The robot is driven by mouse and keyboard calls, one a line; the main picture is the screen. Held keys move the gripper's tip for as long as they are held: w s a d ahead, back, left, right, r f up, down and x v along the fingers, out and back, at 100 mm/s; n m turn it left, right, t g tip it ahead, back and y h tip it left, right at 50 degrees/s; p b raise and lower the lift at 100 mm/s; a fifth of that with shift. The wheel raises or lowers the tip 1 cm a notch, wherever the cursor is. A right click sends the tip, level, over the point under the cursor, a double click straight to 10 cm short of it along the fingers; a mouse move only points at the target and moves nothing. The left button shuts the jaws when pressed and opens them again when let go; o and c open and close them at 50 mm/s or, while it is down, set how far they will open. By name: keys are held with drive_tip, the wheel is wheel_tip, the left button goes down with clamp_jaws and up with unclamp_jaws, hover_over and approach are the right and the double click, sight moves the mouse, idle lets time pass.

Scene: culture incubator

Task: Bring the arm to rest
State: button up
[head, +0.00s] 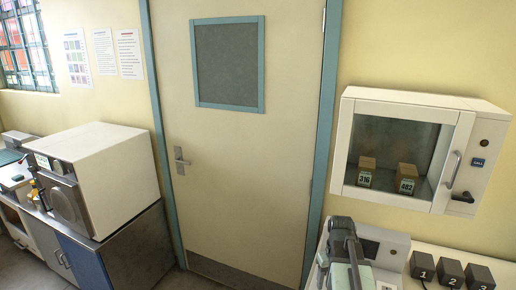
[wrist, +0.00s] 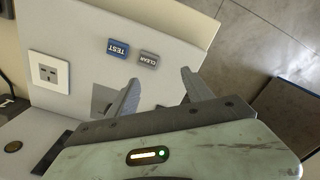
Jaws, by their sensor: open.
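My gripper (wrist: 159,84) is open in the wrist view, its two dark fingers spread apart with nothing seen between them. Past the fingers is a pale panel with a blue TEST button (wrist: 118,48) and a grey CLEAR button (wrist: 148,59), both upside down in the picture. The fingers appear apart from both buttons. In the head view my arm (head: 350,262) stands at the bottom, right of the door, in front of a grey device; its fingertips cannot be made out there.
A wall-mounted incubator cabinet (head: 362,196) with a glass front holds boxes marked 316 (head: 365,178) and 482 (head: 406,184). Dark blocks numbered 1 (head: 424,272), 2 (head: 451,274) and 3 (head: 479,278) sit on the right counter. A closed door (head: 245,150) is centre; a white machine (head: 110,165) stands left.

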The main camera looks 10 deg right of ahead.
drive_tip(key=a, duration=2.3)
drive_tip(key=shift+n, duration=0.3)
